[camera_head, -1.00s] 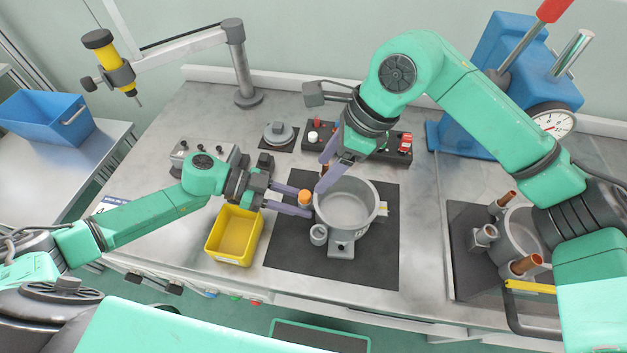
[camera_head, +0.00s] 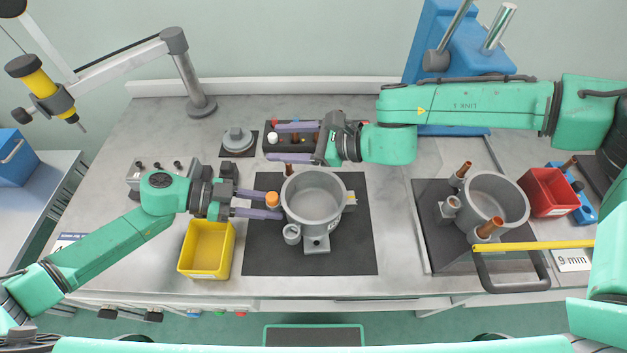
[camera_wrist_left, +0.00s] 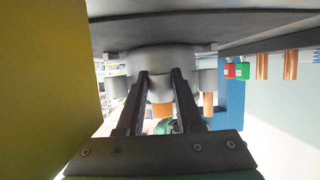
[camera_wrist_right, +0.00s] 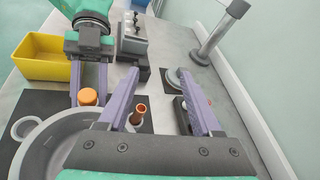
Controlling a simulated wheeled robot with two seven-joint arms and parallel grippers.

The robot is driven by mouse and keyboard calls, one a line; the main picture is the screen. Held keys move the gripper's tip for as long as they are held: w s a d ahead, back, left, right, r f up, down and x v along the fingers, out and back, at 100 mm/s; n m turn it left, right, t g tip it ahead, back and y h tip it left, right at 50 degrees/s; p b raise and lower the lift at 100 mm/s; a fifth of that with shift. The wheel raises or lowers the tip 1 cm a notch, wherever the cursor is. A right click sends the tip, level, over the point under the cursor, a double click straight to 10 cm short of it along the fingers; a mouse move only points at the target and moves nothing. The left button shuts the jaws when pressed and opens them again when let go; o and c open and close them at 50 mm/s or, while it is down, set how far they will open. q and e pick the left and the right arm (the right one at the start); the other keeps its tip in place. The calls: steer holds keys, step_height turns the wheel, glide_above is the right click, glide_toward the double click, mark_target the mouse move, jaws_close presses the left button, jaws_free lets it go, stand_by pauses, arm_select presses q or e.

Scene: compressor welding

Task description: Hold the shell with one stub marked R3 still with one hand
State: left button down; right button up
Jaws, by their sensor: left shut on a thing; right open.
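The grey shell (camera_head: 341,205) stands upright on a black mat (camera_head: 262,255), with one copper stub (camera_head: 289,169) at its back left. I cannot read an R3 mark. My left gripper (camera_head: 277,205) is shut on a grey fitting at the shell's left side, by an orange cap (camera_head: 272,199). In the left wrist view its fingers (camera_wrist_left: 160,92) flank a grey round part. My right gripper (camera_head: 276,142) is open and empty behind and left of the shell, apart from it. In the right wrist view, the copper stub (camera_wrist_right: 138,112) shows between its fingers (camera_wrist_right: 158,112).
A yellow bin (camera_head: 206,249) stands left of the mat. A second shell (camera_head: 500,200) with copper stubs stands at the right, near a red bin (camera_head: 548,191) and a yellow-barred handle (camera_head: 535,245).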

mark_target(275, 195)
steer(key=s+d+f+n+g, duration=0.1)
steer(key=s+d+f+g, duration=0.2)
steer(key=s+d+g, duration=0.3)
arm_select(q)
steer(key=shift+d, duration=0.1)
arm_select(e)
steer(key=shift+t, duration=0.3)
steer(key=x, duration=0.4)
steer(key=s+x, duration=0.1)
steer(key=x, duration=0.3)
steer(key=shift+s+d+f, duration=0.1)
steer(key=shift+s+f, duration=0.05)
steer(key=shift+s, duration=0.1)
jaws_close()
steer(key=shift+d, duration=0.1)
steer(key=c, duration=0.8)
jaws_free()
steer(key=shift+c, duration=0.2)
jaws_close()
